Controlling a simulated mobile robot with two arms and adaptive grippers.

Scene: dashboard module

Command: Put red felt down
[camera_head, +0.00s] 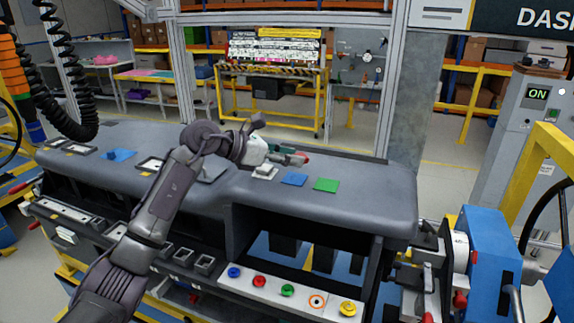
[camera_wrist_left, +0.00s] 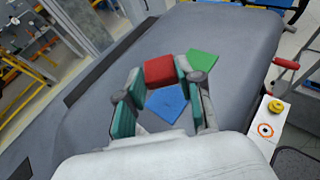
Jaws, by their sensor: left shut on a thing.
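My left gripper (camera_head: 293,157) is above the grey dashboard top (camera_head: 375,195), toward its far side. It is shut on the red felt (camera_wrist_left: 158,70), which spans its teal fingertips in the left wrist view. In the head view only a small red part of the felt (camera_head: 304,159) shows at the fingertips. I cannot tell the exact gap between the felt and the dashboard. A blue felt piece (camera_head: 294,179) and a green felt piece (camera_head: 326,185) lie flat nearby. In the left wrist view, the blue piece (camera_wrist_left: 167,102) shows between the fingers. My right gripper is not in view.
A white strip (camera_head: 262,293) with several coloured buttons runs along the dashboard's front. Another blue piece (camera_head: 119,155) lies at the left. A blue machine (camera_head: 484,255) stands at the right. The dashboard top right of the green felt is clear.

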